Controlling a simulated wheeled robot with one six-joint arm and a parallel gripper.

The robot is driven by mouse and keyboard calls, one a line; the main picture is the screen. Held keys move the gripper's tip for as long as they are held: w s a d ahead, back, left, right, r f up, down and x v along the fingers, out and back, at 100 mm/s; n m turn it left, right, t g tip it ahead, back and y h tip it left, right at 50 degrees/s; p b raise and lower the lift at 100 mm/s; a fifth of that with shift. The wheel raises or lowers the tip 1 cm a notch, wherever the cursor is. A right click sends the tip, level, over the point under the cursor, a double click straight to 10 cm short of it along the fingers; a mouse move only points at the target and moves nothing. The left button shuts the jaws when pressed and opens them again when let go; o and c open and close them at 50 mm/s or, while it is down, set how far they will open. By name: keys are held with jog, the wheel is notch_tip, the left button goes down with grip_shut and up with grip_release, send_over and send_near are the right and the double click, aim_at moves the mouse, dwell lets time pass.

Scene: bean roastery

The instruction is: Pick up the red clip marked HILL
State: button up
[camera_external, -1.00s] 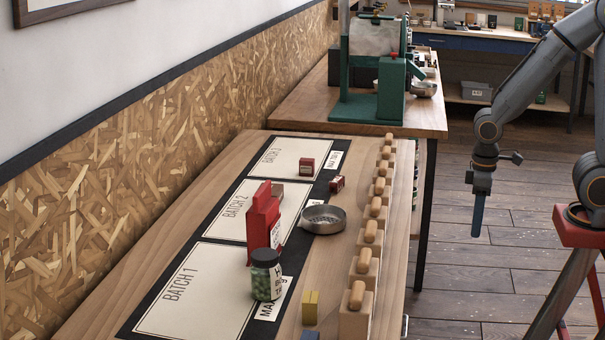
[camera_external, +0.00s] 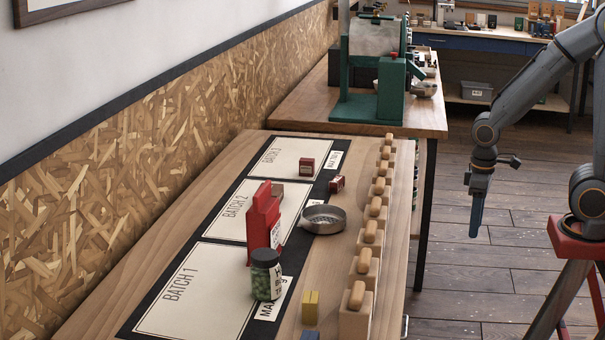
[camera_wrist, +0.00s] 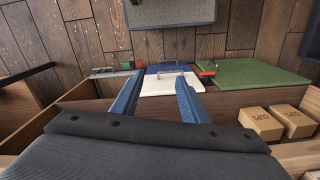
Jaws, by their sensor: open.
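No clip with a readable HILL mark shows in either view. My gripper (camera_external: 476,224) hangs pointing down over the floor, right of the bench and apart from it. In the wrist view my gripper (camera_wrist: 158,82) has its two blue fingers spread, with nothing held between them. Beyond them lie a white item with a handle (camera_wrist: 168,86) and a small red item (camera_wrist: 207,72) at the edge of a green board (camera_wrist: 255,76). I cannot tell whether that red item is a clip. Small red boxes (camera_external: 306,165) (camera_external: 336,184) sit on the bench; their labels are unreadable.
The bench (camera_external: 180,220) holds a red upright holder (camera_external: 263,222), a jar (camera_external: 265,276), a metal dish (camera_external: 323,219), a yellow block (camera_external: 310,308) and a row of wooden blocks. A green machine (camera_external: 376,70) stands behind. Boxes marked CUPS (camera_wrist: 261,123) show at wrist-view right.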

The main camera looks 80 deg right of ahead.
jog(key=w+d+r+m+p, duration=0.2)
jog(key=w+r+m+p, duration=0.85)
jog(key=w+r, duration=1.15)
jog(key=m+p, duration=0.3)
jog(key=m, duration=0.4)
send_near(337, 179)
jog(key=shift+s+a+f, duration=0.1)
jog(key=shift+s+a, duration=0.1)
jog(key=shift+a, duration=0.1)
jog(key=shift+w+d+f+m+p, duration=0.2)
jog(key=shift+w+f+m+p, duration=0.1)
jog(key=shift+f, duration=0.15)
jog(key=shift+s+f+p, duration=0.1)
jog(key=shift+f+p, duration=1.4)
jog(key=shift+f, duration=2.15)
grip_shut()
